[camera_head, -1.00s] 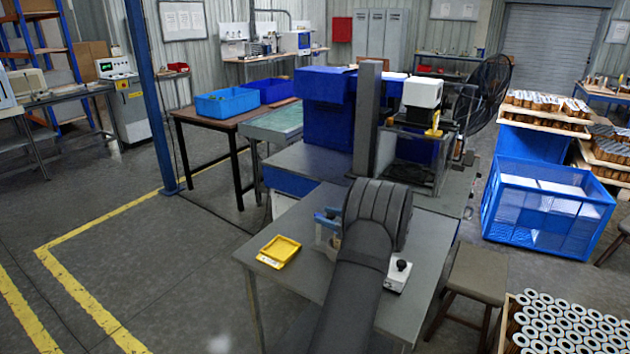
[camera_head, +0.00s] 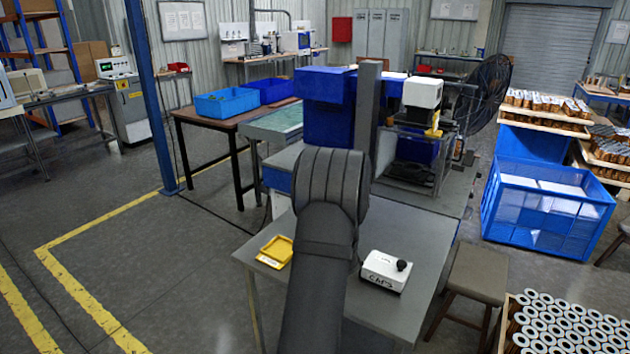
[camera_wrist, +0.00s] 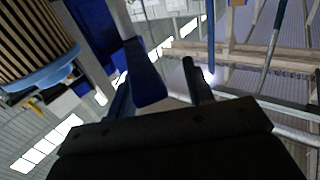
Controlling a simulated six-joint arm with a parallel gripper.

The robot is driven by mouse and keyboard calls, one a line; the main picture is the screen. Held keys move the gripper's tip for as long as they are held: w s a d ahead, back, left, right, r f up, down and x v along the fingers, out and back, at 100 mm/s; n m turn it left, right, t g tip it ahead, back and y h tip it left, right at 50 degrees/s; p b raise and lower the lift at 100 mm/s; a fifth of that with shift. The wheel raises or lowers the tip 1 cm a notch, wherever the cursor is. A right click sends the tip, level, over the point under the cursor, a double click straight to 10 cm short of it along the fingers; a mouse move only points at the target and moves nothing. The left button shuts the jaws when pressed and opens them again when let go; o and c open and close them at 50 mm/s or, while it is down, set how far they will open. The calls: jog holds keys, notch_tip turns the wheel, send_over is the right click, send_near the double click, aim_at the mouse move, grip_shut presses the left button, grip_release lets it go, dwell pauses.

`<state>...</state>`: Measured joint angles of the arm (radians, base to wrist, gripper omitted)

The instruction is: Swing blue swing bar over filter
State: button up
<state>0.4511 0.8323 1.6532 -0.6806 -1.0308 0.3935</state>
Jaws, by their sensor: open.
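In the wrist view, the blue swing bar (camera_wrist: 146,76) reaches down toward my gripper (camera_wrist: 172,78), close to its left side. A dark finger with a clear gap from the bar stands on the right; the left finger is mostly hidden by the bar or hard to make out. My gripper is open, and I cannot tell whether it touches the bar. The filter (camera_wrist: 35,45), brown and pleated with a pale blue end rim, is at the upper left of the wrist view, apart from my gripper. In the head view my arm hides the bar, the filter and my gripper.
On the grey table (camera_head: 340,315) are a yellow tray (camera_head: 276,251) at the left and a white box with a black knob (camera_head: 385,271) at the right. A grey post (camera_head: 368,110) and a machine stand behind. A stool (camera_head: 473,275) is at the right.

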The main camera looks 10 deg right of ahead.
jog(key=shift+s+a+m+h, duration=0.1)
jog(key=shift+m+h, duration=0.2)
jog(key=shift+h, duration=0.2)
jog(key=s+d, duration=0.2)
jog(key=s, duration=1.5)
jog(key=shift+w+d+r+n+g+h, duration=1.95)
jog(key=shift+w+d+g+h, duration=1.45)
jog(key=shift+w+d, duration=1.7)
jog(key=a+r+n+g+y, duration=0.4)
jog(key=a+r+g, duration=0.2)
jog(key=a+r, duration=0.6)
jog(key=shift+w+a+r+n+g, duration=0.2)
jog(key=shift+a+r+n+g, duration=0.15)
jog(key=shift+a, duration=0.55)
jog(key=w+d+f+m+t+h, duration=0.1)
jog(key=d+f+m+t+h, duration=0.2)
jog(key=d+f, duration=0.7)
jog(key=shift+d+f+m+t, duration=0.35)
jog(key=shift+d+m+t, duration=0.5)
jog(key=shift+d+m, duration=0.1)
